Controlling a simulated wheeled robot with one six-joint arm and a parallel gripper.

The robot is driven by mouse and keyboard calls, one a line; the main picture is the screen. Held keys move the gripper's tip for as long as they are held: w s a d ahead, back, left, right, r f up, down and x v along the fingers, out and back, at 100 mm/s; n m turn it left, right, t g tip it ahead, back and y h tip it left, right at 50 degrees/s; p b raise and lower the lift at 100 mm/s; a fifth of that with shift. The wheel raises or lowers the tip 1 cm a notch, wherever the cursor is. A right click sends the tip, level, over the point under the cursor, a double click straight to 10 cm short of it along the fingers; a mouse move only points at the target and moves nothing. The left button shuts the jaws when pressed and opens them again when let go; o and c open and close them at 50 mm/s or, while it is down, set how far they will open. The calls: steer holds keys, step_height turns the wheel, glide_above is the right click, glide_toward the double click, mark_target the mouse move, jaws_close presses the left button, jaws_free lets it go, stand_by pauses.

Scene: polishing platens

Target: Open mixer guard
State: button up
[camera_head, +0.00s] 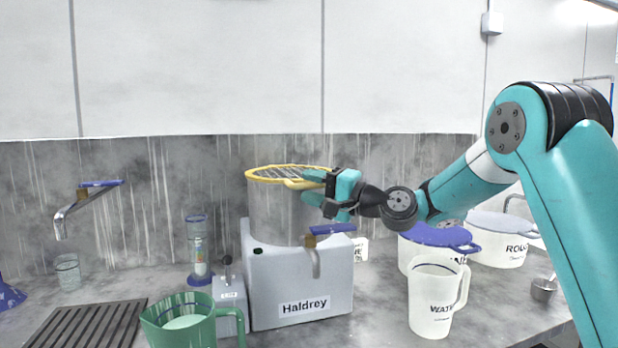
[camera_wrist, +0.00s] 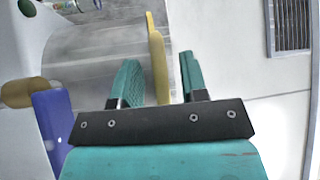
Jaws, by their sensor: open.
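The mixer guard (camera_head: 264,180) is a yellow-rimmed wire lid on top of the grey mixer drum (camera_head: 270,215). It looks level and closed over the drum. The drum stands on the white mixer body (camera_head: 298,282) labelled "Haldrey". My gripper (camera_head: 312,187) is at the right side of the rim, at the guard's yellow handle. In the wrist view, my gripper (camera_wrist: 160,78) has its two teal fingers apart. The yellow edge of the guard (camera_wrist: 156,70) runs between them, nearer the left finger. I cannot tell whether a finger touches it.
A blue-handled tap (camera_head: 318,240) sits on the mixer's front. A white water jug (camera_head: 434,298) and lidded tubs (camera_head: 497,238) stand to the right. A green jug (camera_head: 185,325), a small control box (camera_head: 229,298) and a drain grate (camera_head: 82,325) are at left.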

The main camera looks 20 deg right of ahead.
steer(key=shift+w+a+r, duration=0.1)
steer(key=shift+w+a, duration=0.3)
jaws_close()
